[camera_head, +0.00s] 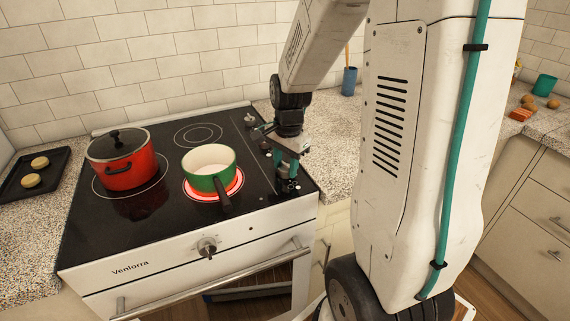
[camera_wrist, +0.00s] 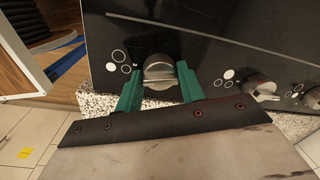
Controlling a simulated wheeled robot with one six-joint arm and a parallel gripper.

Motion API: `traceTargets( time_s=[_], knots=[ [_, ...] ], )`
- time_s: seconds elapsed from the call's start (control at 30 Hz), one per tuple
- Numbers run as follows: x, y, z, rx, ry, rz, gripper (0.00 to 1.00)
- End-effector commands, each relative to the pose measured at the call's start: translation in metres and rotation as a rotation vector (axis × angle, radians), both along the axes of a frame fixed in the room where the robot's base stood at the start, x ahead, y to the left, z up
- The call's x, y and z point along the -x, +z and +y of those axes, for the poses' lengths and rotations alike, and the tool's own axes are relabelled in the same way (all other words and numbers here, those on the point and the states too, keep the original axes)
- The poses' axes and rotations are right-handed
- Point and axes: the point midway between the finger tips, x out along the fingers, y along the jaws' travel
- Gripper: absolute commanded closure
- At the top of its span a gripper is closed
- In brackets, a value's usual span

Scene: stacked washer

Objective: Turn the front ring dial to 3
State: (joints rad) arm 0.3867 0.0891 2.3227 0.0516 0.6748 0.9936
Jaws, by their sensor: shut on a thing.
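The dial (camera_wrist: 159,70) between my fingers in the wrist view is a grey metal knob with a raised grip bar, on the black glass hob (camera_wrist: 205,40). White ring marks are printed beside it. My gripper (camera_wrist: 160,80) has its green fingers on both sides of this knob and is shut on it. In the head view my gripper (camera_head: 288,178) is at the front right corner of the hob, largely hiding the knob. I cannot read which number the dial points to. A ring under a green pot (camera_head: 208,168) glows red.
More knobs (camera_wrist: 259,88) stand in a row along the hob's right edge. A red lidded pot (camera_head: 123,168) sits at the left. The oven door (camera_head: 215,285) below is partly open. A single knob (camera_head: 207,247) is on the front panel.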

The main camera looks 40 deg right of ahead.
Motion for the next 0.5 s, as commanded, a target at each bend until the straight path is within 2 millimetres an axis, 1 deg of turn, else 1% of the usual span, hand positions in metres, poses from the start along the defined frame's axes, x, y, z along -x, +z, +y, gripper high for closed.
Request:
traceTargets(
  time_s=[0.2, 0.5],
  knots=[
    [-0.0004, 0.0006, -0.0002, 0.001, -0.136, -0.002, 0.84],
    [-0.0002, 0.0004, 0.0003, 0.001, -0.233, -0.001, 0.84]
  ],
)
